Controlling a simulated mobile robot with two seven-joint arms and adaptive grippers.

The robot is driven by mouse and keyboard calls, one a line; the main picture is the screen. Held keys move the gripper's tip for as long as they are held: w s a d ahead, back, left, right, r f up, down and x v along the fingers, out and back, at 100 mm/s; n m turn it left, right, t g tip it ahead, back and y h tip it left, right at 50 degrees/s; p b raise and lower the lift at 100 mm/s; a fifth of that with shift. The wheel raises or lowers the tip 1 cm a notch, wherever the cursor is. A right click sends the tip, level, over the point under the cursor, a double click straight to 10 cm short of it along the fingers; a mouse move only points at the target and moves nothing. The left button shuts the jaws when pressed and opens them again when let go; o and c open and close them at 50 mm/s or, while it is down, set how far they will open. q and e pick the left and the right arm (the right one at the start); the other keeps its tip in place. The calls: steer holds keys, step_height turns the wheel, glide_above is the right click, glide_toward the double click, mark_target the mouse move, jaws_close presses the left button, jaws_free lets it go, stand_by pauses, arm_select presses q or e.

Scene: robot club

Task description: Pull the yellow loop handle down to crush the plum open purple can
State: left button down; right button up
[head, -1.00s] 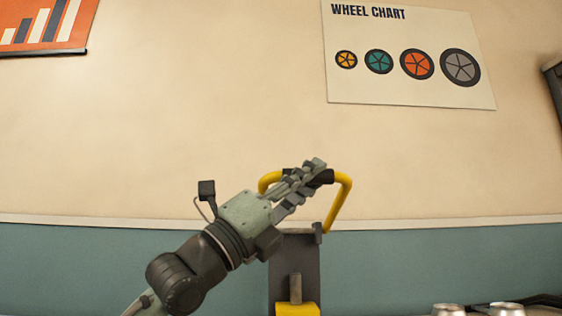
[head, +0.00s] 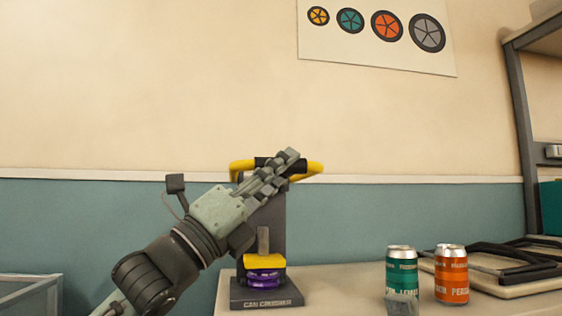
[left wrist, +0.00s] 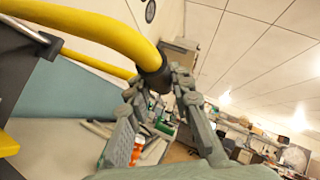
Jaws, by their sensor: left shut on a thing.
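The can crusher (head: 267,294) stands on the table, a dark upright stand with a yellow press block (head: 264,261). The purple can (head: 263,279) sits under the block and looks short and squashed into folds. The yellow loop handle (head: 309,169) lies low, close to level, across the top of the stand. My left gripper (head: 276,168) is shut on its black grip; the left wrist view shows the fingers around the dark grip (left wrist: 154,75). A small grey piece at the bottom edge, before the green can, may be my right gripper; its jaws are hidden.
A green can (head: 401,268) and an orange can (head: 451,278) stand on the table to the right. Dark frames (head: 508,266) lie behind them. A shelf rack (head: 522,130) stands at the far right. The tabletop between crusher and green can is clear.

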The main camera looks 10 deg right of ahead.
arm_select(q)
steer(key=shift+w+f+t, duration=0.4)
steer(key=shift+w, duration=0.05)
steer(key=c, duration=1.3)
jaws_free()
steer(key=shift+r, duration=0.1)
steer(key=shift+s, duration=0.1)
steer(key=v, duration=0.7)
steer(key=shift+a, duration=0.3)
steer(key=shift+s, duration=0.15)
